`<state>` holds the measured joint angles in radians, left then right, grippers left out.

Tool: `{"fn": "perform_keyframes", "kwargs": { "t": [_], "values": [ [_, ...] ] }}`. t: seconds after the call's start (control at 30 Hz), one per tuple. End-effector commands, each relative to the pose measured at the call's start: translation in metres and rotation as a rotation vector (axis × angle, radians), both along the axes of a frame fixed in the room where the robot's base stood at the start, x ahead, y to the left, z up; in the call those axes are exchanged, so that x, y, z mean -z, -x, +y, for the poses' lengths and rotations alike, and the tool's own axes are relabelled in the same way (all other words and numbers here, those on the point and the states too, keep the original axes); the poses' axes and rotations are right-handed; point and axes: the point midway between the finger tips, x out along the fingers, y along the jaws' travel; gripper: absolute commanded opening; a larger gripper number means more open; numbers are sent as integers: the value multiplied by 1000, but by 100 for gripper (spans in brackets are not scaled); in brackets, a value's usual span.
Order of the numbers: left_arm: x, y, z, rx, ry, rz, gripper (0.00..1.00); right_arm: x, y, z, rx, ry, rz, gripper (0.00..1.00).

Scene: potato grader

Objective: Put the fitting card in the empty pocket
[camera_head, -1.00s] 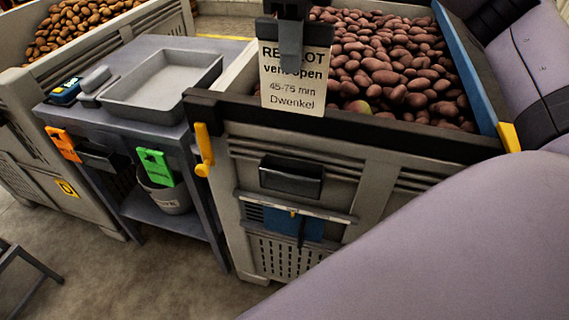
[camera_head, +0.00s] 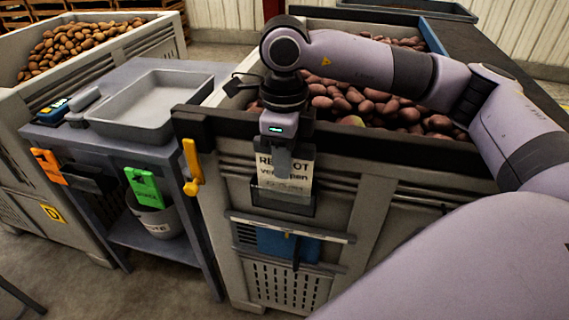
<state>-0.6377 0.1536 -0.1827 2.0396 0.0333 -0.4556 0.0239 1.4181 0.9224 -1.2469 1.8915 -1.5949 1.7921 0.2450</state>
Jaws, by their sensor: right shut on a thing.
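The white card (camera_head: 301,168) with black print is upright at the front of the right crate; its first line reads "RE" and "LOT" with the middle covered. My right gripper (camera_head: 283,165) is shut on its upper middle from above. The card's lower part shows dimly behind the front of the dark pocket (camera_head: 268,197) on the crate wall, so it seems to be inside; how deep I cannot tell. My left gripper is not in view.
The crate (camera_head: 345,215) holds red potatoes. Below the pocket is a blue clipboard-like item (camera_head: 275,243). A yellow handle (camera_head: 192,165) is at the crate's left corner. A grey table (camera_head: 95,145) carries a tray (camera_head: 150,105); orange (camera_head: 47,165) and green (camera_head: 145,188) tags hang on its front.

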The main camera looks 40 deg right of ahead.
Motion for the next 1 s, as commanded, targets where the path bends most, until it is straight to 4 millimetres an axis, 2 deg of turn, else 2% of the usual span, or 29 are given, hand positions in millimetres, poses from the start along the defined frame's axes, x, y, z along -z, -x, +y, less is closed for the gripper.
{"fn": "perform_keyframes", "kwargs": {
  "t": [0.1, 0.47, 0.5, 0.53, 0.57, 0.87, 1.0],
  "values": [
    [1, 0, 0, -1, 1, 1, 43, 14, 0, 0, -1, 0, 0, 0],
    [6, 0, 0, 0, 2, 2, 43, 19, 0, 0, 0, -1, -1, 0],
    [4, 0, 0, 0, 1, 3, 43, 17, 0, 0, 0, -1, -1, 35],
    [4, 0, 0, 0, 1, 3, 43, 17, 0, 0, 0, -1, -1, 45],
    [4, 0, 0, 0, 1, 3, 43, 17, 0, 0, 0, -1, -1, 48],
    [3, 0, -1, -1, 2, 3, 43, 15, 0, 0, 0, 0, -1, 48],
    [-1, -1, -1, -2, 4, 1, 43, 4, -1, 0, 0, -1, -4, 48]
  ]
}}
